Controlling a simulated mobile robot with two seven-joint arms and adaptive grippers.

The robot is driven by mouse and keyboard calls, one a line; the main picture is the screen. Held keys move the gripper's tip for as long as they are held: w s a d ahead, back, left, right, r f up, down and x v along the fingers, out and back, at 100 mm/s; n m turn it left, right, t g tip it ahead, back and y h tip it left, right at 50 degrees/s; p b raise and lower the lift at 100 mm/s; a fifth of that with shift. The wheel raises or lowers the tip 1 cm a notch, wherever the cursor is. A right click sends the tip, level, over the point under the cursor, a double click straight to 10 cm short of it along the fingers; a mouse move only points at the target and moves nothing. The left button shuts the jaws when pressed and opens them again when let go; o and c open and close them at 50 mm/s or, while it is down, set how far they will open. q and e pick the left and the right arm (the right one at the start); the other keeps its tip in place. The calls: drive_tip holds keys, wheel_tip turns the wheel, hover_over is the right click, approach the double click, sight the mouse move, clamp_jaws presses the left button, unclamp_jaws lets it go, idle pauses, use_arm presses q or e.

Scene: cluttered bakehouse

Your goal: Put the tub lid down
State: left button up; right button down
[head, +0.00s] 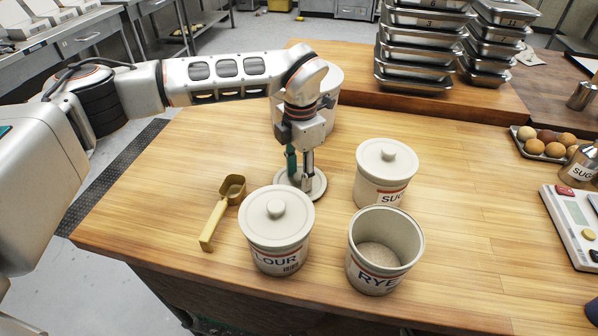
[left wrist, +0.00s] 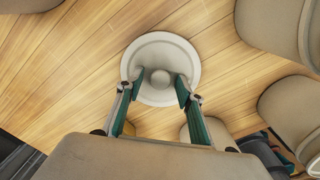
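The tub lid (head: 317,187) is a round pale disc with a knob. It lies flat, on or very near the wooden worktop, behind the flour and rye tubs. In the left wrist view the lid (left wrist: 183,53) faces me with its knob between my fingers. My left gripper (head: 300,182) points down over the lid. Its fingers (left wrist: 161,82) stand apart on either side of the knob, with a small gap showing at each side. The rye tub (head: 384,240) is uncovered, its inside showing. My right gripper is in neither view.
The lidded flour tub (head: 277,232) and lidded sugar tub (head: 385,172) stand close to the lid. Another pale tub (head: 328,98) is partly behind my arm. A brass scoop (head: 218,215) lies left. Steel pans, an egg tray (head: 523,146) and scales (head: 570,226) are further off.

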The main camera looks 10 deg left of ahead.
sight(300, 176)
use_arm(q)
drive_tip(key=shift+r, duration=0.15)
wheel_tip(300, 176, up, 12)
idle(0.6)
drive_tip(key=shift+d, duration=0.1)
